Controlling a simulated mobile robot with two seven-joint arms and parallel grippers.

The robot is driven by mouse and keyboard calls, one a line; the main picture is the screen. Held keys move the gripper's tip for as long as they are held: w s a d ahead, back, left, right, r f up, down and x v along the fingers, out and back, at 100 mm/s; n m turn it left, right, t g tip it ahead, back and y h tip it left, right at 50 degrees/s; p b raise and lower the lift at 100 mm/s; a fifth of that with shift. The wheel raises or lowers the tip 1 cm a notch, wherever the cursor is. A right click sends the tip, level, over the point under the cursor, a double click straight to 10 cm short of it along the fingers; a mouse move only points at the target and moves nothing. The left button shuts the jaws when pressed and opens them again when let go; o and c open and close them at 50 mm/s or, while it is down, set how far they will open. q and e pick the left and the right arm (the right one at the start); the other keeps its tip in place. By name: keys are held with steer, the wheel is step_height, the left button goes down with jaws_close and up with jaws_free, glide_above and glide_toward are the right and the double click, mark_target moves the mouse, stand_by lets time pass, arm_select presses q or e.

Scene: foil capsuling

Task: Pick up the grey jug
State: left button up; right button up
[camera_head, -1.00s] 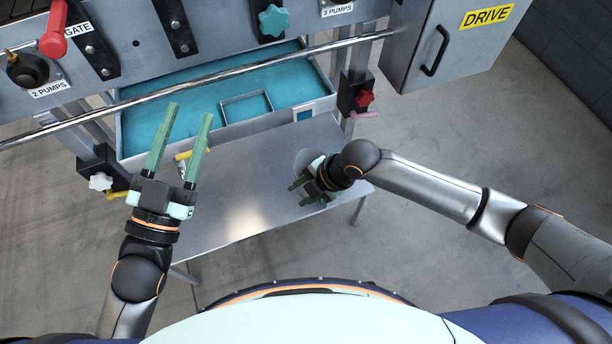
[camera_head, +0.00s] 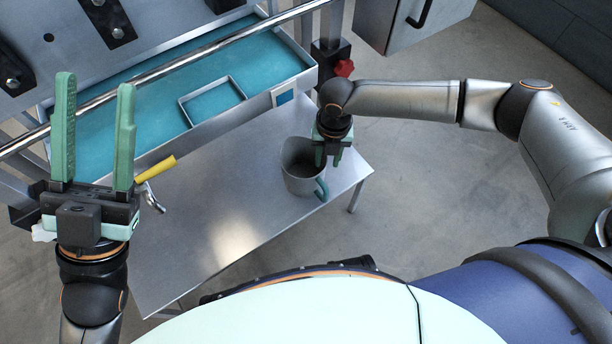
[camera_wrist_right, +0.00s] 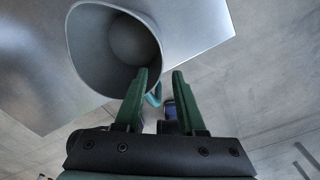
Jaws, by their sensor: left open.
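The grey jug (camera_head: 298,184) stands upright on the right part of the metal table, with a teal handle (camera_head: 322,188) on its front right side. My right gripper (camera_head: 328,160) is just above and behind the jug's right rim, pointing down. In the right wrist view the jug's open mouth (camera_wrist_right: 112,45) is at upper left. The right fingers (camera_wrist_right: 159,72) are apart, with part of the teal handle showing in the gap beyond them. I cannot tell whether they touch the jug. My left gripper (camera_head: 96,84) is open and empty at the left, away from the jug.
The metal table (camera_head: 225,215) is mostly bare in front. A yellow-handled tool (camera_head: 155,170) lies near its left side. Behind are a teal-lined tray (camera_head: 150,115), a long metal rail (camera_head: 200,62) and a red knob (camera_head: 344,68).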

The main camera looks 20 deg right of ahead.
mark_target(324, 171)
steer(key=shift+f, duration=0.9)
steer(key=f+b, duration=0.2)
steer(key=f, duration=0.1)
steer(key=f+b, duration=0.1)
steer(key=f, duration=0.1)
steer(key=shift+w+a+f+b, duration=0.1)
steer(key=shift+w+b, duration=0.15)
steer(key=shift+b, duration=0.05)
jaws_close()
stand_by(0.4)
